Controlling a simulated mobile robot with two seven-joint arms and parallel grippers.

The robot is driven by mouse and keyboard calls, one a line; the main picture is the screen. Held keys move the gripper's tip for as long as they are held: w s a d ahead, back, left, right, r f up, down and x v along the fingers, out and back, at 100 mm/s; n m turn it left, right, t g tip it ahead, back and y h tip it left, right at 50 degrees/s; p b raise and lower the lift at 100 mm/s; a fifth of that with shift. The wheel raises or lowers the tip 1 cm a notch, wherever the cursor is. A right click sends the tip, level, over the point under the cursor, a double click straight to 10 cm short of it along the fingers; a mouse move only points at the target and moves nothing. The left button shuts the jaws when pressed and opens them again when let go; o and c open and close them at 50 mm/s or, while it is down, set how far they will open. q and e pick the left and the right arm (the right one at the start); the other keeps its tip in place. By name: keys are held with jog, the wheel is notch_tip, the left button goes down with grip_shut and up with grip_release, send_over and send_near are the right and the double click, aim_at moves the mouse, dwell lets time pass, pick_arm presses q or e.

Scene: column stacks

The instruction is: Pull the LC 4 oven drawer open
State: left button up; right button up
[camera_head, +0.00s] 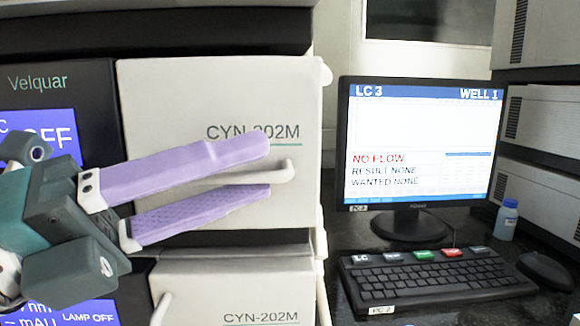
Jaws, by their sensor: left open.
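A cream drawer front marked CYN-202M (230,90) fills the middle left of the head view. A pale bar handle (284,173) juts out from it. My left gripper (266,169) comes in from the left with two long purple fingers, open. The fingers lie one above and one below the handle, and its right end shows past the fingertips. I cannot tell whether they touch it. A second CYN-202M front (235,287) sits below. No LC 4 label is visible on either front. My right gripper is not in view.
A monitor (420,140) reading LC 3, WELL 1 and NO FLOW stands on the right. Before it are a keyboard (430,283) and a mouse (545,270). A small bottle (507,220) stands beside white stacked units (545,125). A dark panel marked Velquar (40,85) is at left.

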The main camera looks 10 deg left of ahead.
pick_arm(q)
jog(key=shift+c, duration=0.3)
grip_shut()
dwell(1.1)
